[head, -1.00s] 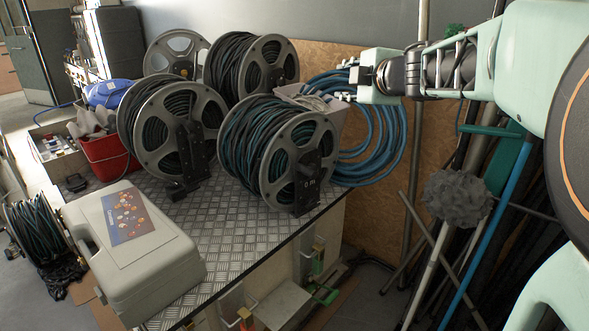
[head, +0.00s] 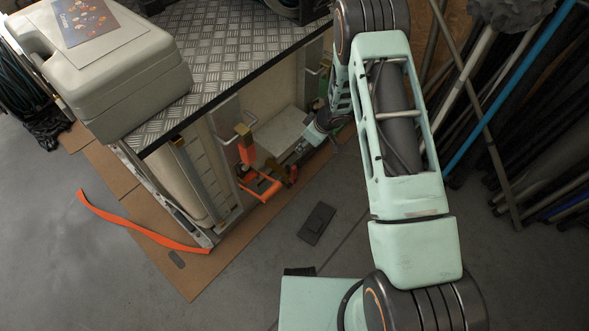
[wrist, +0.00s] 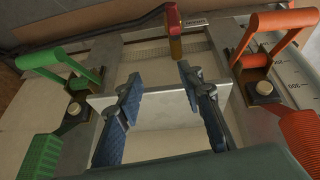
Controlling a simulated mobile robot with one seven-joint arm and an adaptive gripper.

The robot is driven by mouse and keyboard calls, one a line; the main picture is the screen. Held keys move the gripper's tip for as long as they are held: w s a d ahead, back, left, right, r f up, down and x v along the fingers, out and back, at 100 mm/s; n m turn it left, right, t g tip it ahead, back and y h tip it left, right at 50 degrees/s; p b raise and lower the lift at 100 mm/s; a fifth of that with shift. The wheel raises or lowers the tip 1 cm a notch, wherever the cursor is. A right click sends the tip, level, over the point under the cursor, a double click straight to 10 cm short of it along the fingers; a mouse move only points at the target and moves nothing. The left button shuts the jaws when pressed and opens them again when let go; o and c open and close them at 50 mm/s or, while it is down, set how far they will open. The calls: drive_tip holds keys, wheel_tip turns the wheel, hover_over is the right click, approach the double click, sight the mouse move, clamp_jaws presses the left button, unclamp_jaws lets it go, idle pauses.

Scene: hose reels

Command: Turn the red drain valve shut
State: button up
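The red drain valve shows in the wrist view as an upright red handle (wrist: 173,18) with a dull yellow part below it, at the top middle. In the head view a small red piece (head: 293,173), likely the same handle, shows low at the bench's open side. My gripper (wrist: 159,75) is open in the wrist view, its two blue-padded fingers apart with nothing between them. The red handle lies ahead of the fingertips, apart from them. In the head view my gripper (head: 301,150) reaches down beside the pale box, its fingers too small to make out clearly.
A green-handled latch (wrist: 60,62) stands left of my fingers and an orange-handled latch (wrist: 272,38) right of them. A pale panel (wrist: 160,112) lies under the fingers. An orange strap (head: 140,225) lies on cardboard; poles (head: 500,110) lean at right.

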drive_tip(key=m+b, duration=0.1)
approach(295, 167)
drive_tip(key=shift+g, duration=0.3)
drive_tip(key=b+x, duration=0.4)
drive_tip(key=x, duration=0.7)
drive_tip(key=shift+w, duration=0.15)
drive_tip(key=shift+r, duration=0.1)
clamp_jaws()
